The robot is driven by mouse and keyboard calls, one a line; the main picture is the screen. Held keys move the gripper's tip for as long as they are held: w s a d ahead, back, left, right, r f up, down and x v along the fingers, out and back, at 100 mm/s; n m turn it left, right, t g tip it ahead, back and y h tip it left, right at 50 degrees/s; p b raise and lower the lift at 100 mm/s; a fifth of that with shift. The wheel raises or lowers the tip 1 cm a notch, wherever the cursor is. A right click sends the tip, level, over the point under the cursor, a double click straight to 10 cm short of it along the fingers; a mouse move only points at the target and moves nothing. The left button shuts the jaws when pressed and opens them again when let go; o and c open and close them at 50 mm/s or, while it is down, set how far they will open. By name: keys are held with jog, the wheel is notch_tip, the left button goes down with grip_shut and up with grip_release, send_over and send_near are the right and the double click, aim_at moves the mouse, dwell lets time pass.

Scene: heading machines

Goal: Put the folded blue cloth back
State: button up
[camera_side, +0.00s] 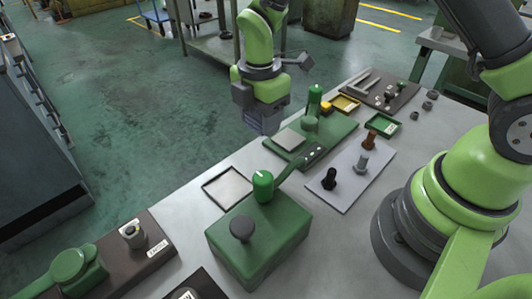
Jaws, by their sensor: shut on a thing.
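My gripper (262,108) hangs at the upper middle of the side view, pointing down, above the far edge of the table. It is shut on a small dark grey-blue piece, which looks like the folded blue cloth (268,126). The fingertips are hard to tell apart from it. The cloth is just left of a green machine base (335,137) with a pale square plate (289,139) on it; I cannot tell whether it touches the base. A dark-outlined pale square (228,188) lies empty on the table nearer the camera.
A green block with a black knob (242,229) and a green-capped lever (263,186) stand in front. A white board (347,174) holds several pegs. Yellow (345,104) and green (382,123) trays and a dark tool board (380,88) lie behind. A green post (314,100) rises close to my gripper.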

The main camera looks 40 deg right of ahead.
aim_at(259, 166)
jog(key=f, duration=1)
jog(key=shift+a, duration=0.3)
jog(key=shift+f, duration=0.15)
jog(key=o, duration=1.1)
notch_tip(259, 166, up, 12)
jog(key=shift+d+r, duration=0.1)
jog(key=shift+r, duration=0.1)
